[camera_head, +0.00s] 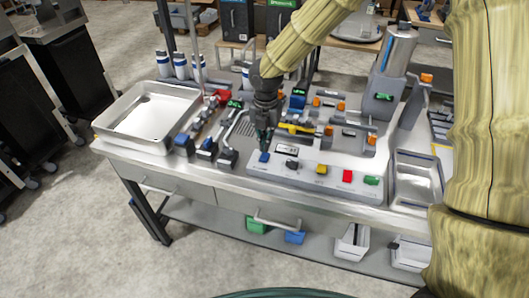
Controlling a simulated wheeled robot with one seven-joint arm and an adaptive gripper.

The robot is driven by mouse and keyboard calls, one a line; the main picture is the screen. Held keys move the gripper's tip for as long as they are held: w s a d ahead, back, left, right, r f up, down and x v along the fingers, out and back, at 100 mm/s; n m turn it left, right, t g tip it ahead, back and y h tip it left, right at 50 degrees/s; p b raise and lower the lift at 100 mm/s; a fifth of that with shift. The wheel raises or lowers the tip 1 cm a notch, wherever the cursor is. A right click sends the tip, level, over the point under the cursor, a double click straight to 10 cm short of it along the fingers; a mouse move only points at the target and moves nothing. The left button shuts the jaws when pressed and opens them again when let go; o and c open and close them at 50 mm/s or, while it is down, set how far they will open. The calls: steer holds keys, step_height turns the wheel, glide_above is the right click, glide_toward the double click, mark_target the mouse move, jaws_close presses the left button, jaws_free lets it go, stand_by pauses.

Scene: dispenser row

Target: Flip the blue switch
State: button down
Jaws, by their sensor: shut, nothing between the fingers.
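The blue switch (264,157) sits at the left end of a light grey switch panel (306,178) along the front of the steel bench. My gripper (263,143) is shut and empty, pointing down, with its fingertips right at or just above the blue switch. I cannot tell whether they touch. The switch's tilt is too small to make out. To its right on the same panel are a dark switch (292,164), a yellow switch (321,170), a red switch (347,176) and a green switch (371,181).
A steel tray (107,119) stands at the bench's left, and another tray (413,204) at its right. Dispensers with orange knobs (371,139) stand close behind the panel. A tall cylinder machine (396,58) is at the back right. A drawer handle (277,222) sticks out in front.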

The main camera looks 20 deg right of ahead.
mark_target(266, 154)
steer(key=shift+r+p, duration=1.65)
steer(key=shift+r, duration=0.3)
steer(key=shift+f, duration=0.1)
